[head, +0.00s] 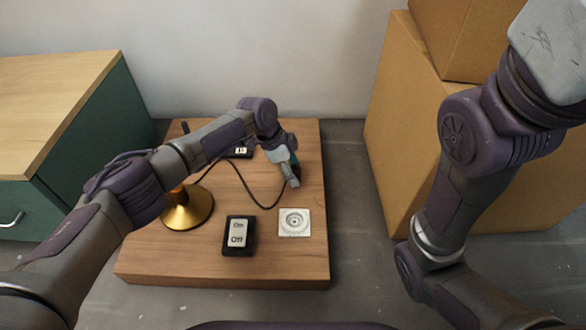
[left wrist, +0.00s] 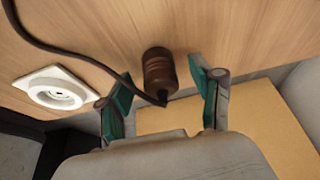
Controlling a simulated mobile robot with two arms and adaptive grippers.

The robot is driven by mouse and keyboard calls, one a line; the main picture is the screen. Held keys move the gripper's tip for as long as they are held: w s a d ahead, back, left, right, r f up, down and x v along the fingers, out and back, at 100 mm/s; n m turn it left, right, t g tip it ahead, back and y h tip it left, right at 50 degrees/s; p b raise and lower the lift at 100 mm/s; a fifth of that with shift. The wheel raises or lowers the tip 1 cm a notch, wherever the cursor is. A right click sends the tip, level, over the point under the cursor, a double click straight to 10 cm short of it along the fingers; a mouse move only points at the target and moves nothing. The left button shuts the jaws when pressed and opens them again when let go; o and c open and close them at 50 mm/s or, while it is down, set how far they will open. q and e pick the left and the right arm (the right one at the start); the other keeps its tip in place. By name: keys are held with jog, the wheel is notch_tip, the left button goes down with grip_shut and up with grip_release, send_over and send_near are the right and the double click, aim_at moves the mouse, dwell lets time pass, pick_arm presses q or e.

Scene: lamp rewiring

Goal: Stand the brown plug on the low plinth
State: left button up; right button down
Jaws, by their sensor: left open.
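The brown plug (left wrist: 158,72) is a short ribbed cylinder with a dark cord running from its tapered end. It is at the low wooden plinth (head: 150,262), near the plinth's right side. I cannot tell whether it rests on its base or its side. My left gripper (head: 291,176) is over the right part of the plinth and mostly hides the plug in the head view. In the left wrist view its two green-padded fingers are apart, one on each side of the plug, with gaps showing. My right arm shows at the right, but its fingers are out of view.
On the plinth are a white round socket (head: 294,222), a black on/off switch block (head: 238,235), a brass lamp base (head: 187,210) and the dark cord (head: 245,187). Cardboard boxes (head: 405,130) stand at the right, a green cabinet (head: 90,150) at the left.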

pick_arm(q)
jog(key=v, duration=1.2)
